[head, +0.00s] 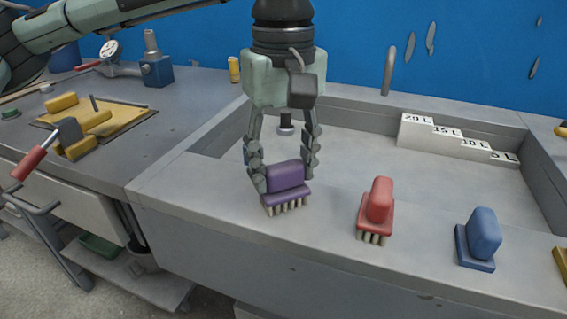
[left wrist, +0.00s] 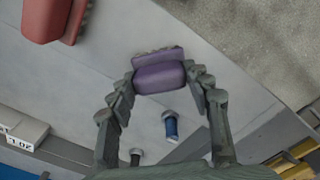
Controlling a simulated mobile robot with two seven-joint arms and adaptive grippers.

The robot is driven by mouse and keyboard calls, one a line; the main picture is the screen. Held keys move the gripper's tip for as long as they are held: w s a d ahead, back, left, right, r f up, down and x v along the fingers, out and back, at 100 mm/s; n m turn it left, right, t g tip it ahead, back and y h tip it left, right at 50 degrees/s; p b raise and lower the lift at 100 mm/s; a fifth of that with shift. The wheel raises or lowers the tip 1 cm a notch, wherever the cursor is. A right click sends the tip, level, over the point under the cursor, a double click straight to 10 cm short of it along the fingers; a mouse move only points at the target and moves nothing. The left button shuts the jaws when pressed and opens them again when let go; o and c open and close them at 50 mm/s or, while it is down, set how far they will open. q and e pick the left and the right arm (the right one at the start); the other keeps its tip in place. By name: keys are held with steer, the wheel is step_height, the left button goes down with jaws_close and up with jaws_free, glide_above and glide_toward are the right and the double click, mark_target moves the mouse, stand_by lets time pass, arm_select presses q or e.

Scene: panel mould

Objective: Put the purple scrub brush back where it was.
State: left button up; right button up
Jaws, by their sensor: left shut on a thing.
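The purple scrub brush (head: 286,178) is upright, bristles down, at the left part of the sink's front ledge (head: 333,223). My left gripper (head: 284,172) comes down from above and is shut on its purple block, one finger on each side. In the left wrist view the brush (left wrist: 160,77) sits between the two fingertips. I cannot tell whether the bristles touch the ledge or hang just above it. My right gripper is in neither view.
A red brush (head: 379,200) and a blue brush (head: 484,235) stand on the ledge to the right, with a yellow thing (head: 560,262) at the edge. The basin holds white labelled steps (head: 440,140). A bench with a vice-like tool (head: 69,135) stands left.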

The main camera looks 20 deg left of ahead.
mark_target(283, 164)
arm_select(q)
steer(key=o, duration=0.9)
steer(key=shift+o, duration=1)
steer(key=shift+r+p, duration=0.25)
steer(key=shift+p, duration=0.05)
step_height(283, 164, up, 12)
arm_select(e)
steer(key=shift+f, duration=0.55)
arm_select(q)
steer(key=shift+f, duration=0.1)
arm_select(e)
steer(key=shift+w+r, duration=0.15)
